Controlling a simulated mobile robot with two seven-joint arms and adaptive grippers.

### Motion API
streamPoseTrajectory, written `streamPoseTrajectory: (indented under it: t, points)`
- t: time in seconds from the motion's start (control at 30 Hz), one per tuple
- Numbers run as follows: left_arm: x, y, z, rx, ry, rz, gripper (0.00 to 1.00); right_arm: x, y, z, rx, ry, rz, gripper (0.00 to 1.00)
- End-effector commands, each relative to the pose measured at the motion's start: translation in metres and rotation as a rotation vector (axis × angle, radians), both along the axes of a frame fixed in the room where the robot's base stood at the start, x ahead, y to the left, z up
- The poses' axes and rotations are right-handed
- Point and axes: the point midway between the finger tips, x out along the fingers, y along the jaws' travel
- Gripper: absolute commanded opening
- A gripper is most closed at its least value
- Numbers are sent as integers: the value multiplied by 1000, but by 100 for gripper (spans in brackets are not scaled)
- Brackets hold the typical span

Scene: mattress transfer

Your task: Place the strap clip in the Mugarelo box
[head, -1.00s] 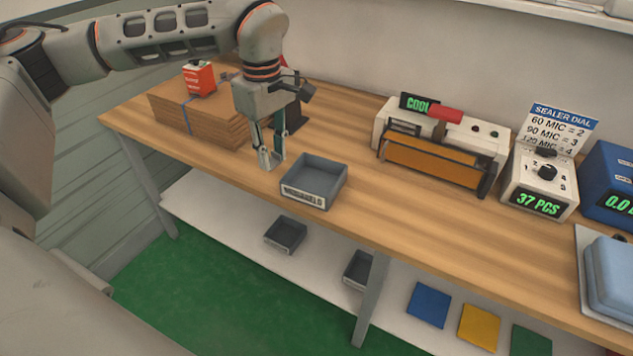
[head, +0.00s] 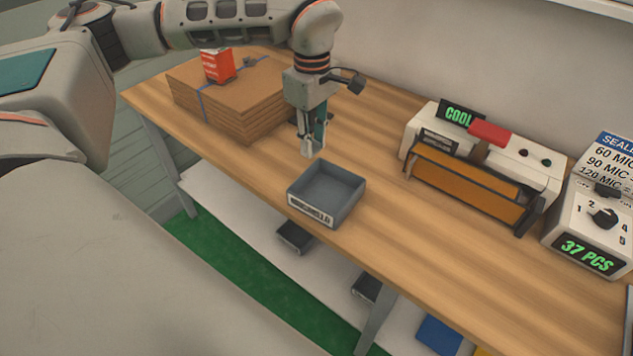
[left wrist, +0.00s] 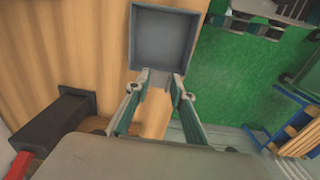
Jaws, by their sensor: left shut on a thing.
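The Mugarelo box (head: 344,212) is a small open grey tray with a label on its front wall, near the table's front edge. It looks empty and also shows in the left wrist view (left wrist: 135,42). My left gripper (head: 313,148) points down just behind the box in the head view, above the table. It is shut on a small grey piece, the strap clip (left wrist: 159,77), between its fingertips. The fingers hide much of the clip. My right gripper is not in view.
A strapped cardboard stack (head: 235,105) with a red box (head: 217,66) stands at the left. A sealer (head: 470,170) and a dial unit (head: 590,228) stand at the right. Bare wood lies between box and sealer. Dark trays (head: 294,237) sit on the lower shelf.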

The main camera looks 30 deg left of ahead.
Motion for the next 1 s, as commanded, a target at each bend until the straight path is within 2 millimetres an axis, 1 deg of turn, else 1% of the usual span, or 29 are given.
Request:
streamPoseTrajectory:
  t: [0.03, 0.1, 0.2, 0.3, 0.4, 0.57, 0.67, 0.83, 0.9, 1.0]
  points:
    - [-1, 0, -15, -1, 5, -1, 8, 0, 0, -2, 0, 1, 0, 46]
    - [-1, 0, -32, -1, 6, -1, 8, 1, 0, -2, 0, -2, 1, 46]
    - [-1, 0, -54, 0, 4, -1, 8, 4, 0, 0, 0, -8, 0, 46]
    - [0, 0, -72, -1, 2, 0, 8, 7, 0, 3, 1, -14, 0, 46]
    - [0, 0, -82, -1, 1, -1, 8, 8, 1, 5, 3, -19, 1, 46]
    - [0, 0, -90, 0, 0, -2, 8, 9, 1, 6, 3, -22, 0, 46]
    - [-1, 0, -101, 0, 2, -2, 8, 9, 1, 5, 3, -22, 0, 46]
    - [0, 0, -125, 0, 2, -1, 8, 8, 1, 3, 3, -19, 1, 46]
    - [0, 0, -129, 0, 1, -1, 8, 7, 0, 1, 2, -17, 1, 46]
    - [0, 0, -129, 0, -1, -1, 8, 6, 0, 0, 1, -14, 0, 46]
